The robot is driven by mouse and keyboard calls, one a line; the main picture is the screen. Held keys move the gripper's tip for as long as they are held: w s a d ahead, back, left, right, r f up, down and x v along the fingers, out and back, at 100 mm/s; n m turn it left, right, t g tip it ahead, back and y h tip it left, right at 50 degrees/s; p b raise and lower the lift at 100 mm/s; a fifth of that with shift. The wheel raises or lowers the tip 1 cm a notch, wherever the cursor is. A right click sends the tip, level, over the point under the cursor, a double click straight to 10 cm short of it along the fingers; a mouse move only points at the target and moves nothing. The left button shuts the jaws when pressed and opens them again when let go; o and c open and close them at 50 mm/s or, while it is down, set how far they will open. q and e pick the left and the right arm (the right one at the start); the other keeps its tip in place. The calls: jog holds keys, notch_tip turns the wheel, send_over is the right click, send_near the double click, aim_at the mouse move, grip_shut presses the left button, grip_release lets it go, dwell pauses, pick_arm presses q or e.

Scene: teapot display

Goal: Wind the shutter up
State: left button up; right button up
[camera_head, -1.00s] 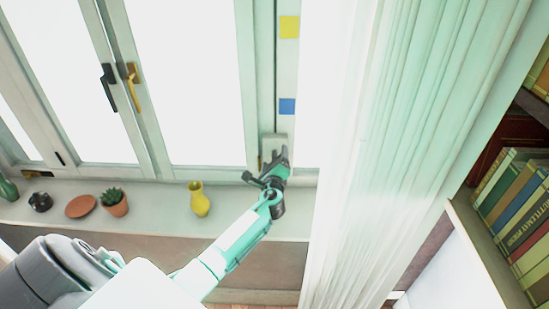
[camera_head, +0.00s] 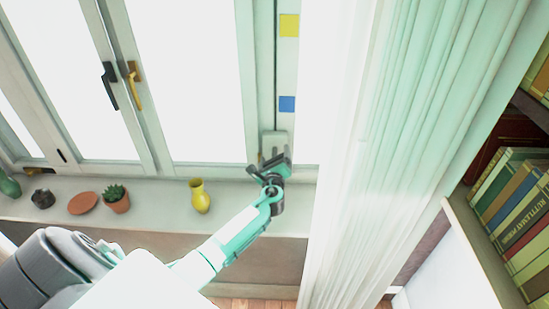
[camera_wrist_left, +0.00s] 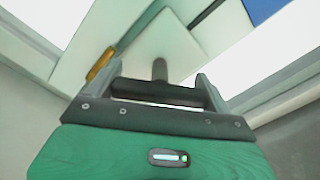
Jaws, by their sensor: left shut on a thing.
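A pale winder box (camera_head: 275,140) sits low on the window's right post, above the sill. It also shows in the wrist view (camera_wrist_left: 165,42), with a dark crank part (camera_wrist_left: 160,70) standing out from it. My left gripper (camera_head: 272,160) is at the box, and its jaws are shut on the crank part; the fingers stand either side of it in the wrist view (camera_wrist_left: 158,82). The exact grip is partly hidden by the gripper. The window panes (camera_head: 190,80) are bright white, and I cannot make out a shutter edge. My right gripper is not in view.
A yellow square (camera_head: 289,26) and a blue square (camera_head: 287,104) mark the strip above the box. A yellow vase (camera_head: 200,196), a potted cactus (camera_head: 116,198) and a terracotta disc (camera_head: 83,203) stand on the sill. A curtain (camera_head: 390,150) hangs close on the right, with bookshelves beyond.

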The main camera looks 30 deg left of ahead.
pick_arm(q)
jog(key=o, duration=0.9)
jog(key=shift+c, duration=0.2)
jog(key=b+v, duration=0.3)
jog(key=v, duration=1.1)
jog(key=shift+b, duration=0.35)
jog(key=shift+w+f, duration=0.1)
